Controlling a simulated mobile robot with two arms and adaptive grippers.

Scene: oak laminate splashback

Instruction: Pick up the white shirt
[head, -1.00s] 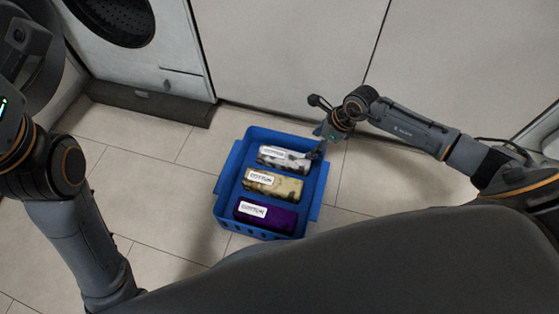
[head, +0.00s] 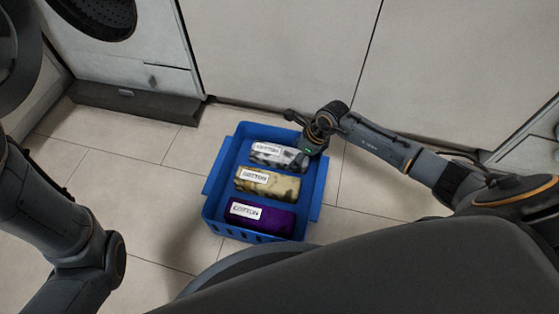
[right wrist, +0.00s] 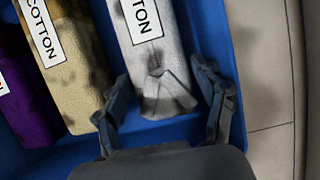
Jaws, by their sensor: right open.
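The white shirt (head: 275,153) is a rolled white-and-grey bundle with a "COTTON" label, lying in the blue basket (head: 316,190) at its far end. My right gripper (head: 300,160) is at the right end of this roll. In the right wrist view, its open fingers (right wrist: 160,78) stand on either side of the end of the white shirt (right wrist: 163,95), with gaps showing between fingers and cloth. My left arm shows at the left of the head view, but its gripper is out of the picture.
A camouflage tan roll (head: 283,186) and a purple roll (head: 275,222) lie beside the white one in the basket. White cabinet fronts (head: 275,50) and a washing machine (head: 120,60) stand behind. Tiled floor (head: 150,190) is clear on the left.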

